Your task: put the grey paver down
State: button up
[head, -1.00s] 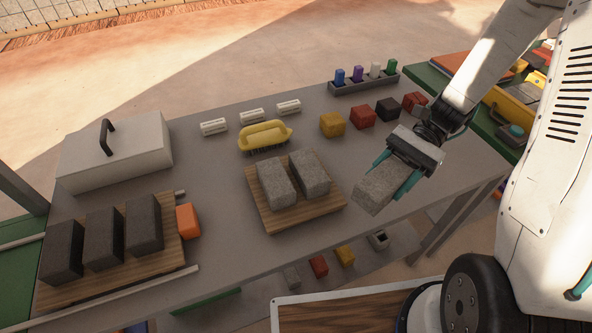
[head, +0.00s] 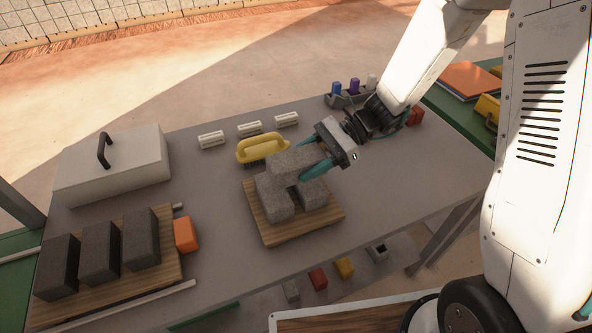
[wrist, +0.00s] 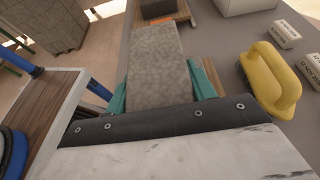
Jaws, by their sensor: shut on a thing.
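My gripper (head: 314,158) is shut on a grey paver (head: 292,160), and its teal fingers clasp the paver's sides. The held paver fills the upper middle of the wrist view (wrist: 155,65). In the head view it appears over the far parts of two other grey pavers, the left one (head: 272,197) and the right one (head: 313,193). These stand side by side on a wooden board (head: 270,233). I cannot tell whether the held paver touches them. It hides part of their tops.
A yellow-handled brush (head: 262,148) lies just behind the board. Several dark pavers stand on another board at the left, with an orange block (head: 186,235) beside them. A white box (head: 112,168) stands at the back left.

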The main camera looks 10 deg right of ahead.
aim_at(296, 173)
jog(key=shift+w+a, duration=0.25)
jog(key=shift+a, duration=0.6)
jog(key=shift+a+f, duration=0.2)
jog(key=shift+f, duration=1.6)
jog(key=shift+w+f, duration=0.1)
jog(key=shift+f, duration=0.35)
jog(key=o, duration=1.6)
jog(key=shift+r, duration=0.1)
